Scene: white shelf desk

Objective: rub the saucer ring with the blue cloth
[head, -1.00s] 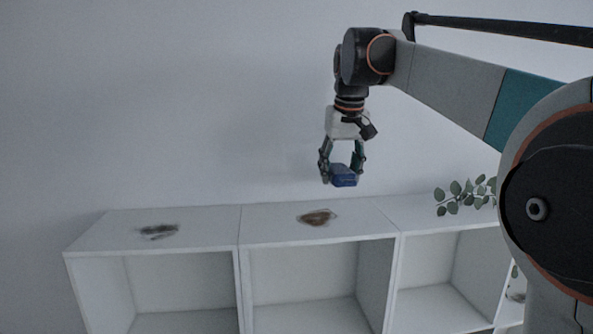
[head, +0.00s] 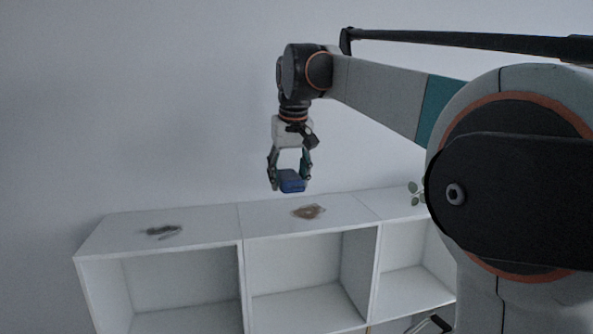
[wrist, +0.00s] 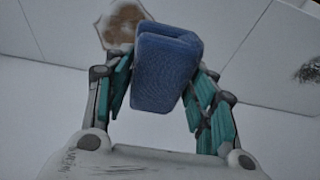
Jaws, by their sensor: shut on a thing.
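My gripper (head: 290,183) is shut on the folded blue cloth (head: 291,187) and holds it in the air above the white shelf top. The cloth (wrist: 164,70) sits between both fingers in the wrist view. A brown mark (head: 309,212) lies on the middle section of the shelf top, below and slightly right of the cloth in the head view. It also shows at the top left of the wrist view (wrist: 120,22), partly cut off. A dark grey-green mark (head: 163,232) lies on the left section. I cannot tell which mark is the saucer ring.
The white shelf desk (head: 210,216) has open compartments below its top. A leafy plant (head: 415,194) stands at the right, partly hidden by my arm. The top between the two marks is clear. A plain wall is behind.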

